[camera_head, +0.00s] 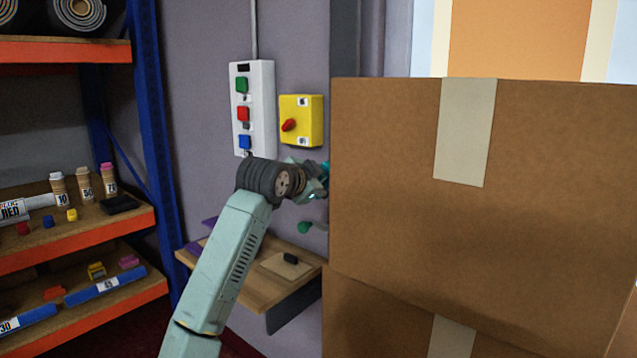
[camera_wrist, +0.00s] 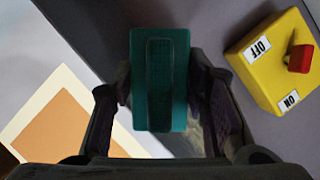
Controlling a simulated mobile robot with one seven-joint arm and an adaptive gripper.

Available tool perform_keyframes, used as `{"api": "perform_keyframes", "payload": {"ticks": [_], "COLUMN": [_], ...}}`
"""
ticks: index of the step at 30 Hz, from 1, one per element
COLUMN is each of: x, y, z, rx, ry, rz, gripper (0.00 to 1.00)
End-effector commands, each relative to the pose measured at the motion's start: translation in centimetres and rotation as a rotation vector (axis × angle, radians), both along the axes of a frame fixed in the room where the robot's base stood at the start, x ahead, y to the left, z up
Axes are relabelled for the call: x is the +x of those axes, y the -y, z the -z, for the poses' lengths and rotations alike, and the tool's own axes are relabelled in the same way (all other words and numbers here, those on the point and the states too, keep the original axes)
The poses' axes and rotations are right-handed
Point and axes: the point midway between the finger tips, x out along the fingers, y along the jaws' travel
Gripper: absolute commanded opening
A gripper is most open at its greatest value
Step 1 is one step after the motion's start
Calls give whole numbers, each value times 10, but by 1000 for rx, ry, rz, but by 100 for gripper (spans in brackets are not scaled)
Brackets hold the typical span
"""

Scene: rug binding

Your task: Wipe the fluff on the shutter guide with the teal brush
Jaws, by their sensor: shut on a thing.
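My gripper (camera_head: 314,180) is at the wall, right of and below the yellow switch box, at the left edge of a big carton. It is shut on the teal brush (camera_wrist: 160,80), which sits between both fingers in the wrist view. In the head view only a bit of the brush (camera_head: 325,167) shows by the carton's edge. A grey upright strip (camera_head: 346,40), which looks like the shutter guide, rises above the carton; its lower part is hidden behind it. I see no fluff, and cannot tell whether the brush touches the guide.
Stacked cartons (camera_head: 400,230) fill the right side and block the view. The yellow switch box (camera_head: 313,110) with a red knob and a white button panel (camera_head: 266,75) are on the wall. A wooden wall shelf (camera_head: 262,288) lies below my gripper. Orange racks (camera_head: 90,240) stand left.

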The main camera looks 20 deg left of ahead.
Motion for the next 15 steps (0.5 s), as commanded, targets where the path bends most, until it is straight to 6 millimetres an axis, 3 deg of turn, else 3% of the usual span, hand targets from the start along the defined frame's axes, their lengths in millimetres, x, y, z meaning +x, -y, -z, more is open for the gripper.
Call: {"api": "perform_keyframes", "payload": {"ticks": [15], "x": [10], "y": [4], "z": [-1], "rx": [0], "ry": [1], "rz": [1], "gripper": [19]}}
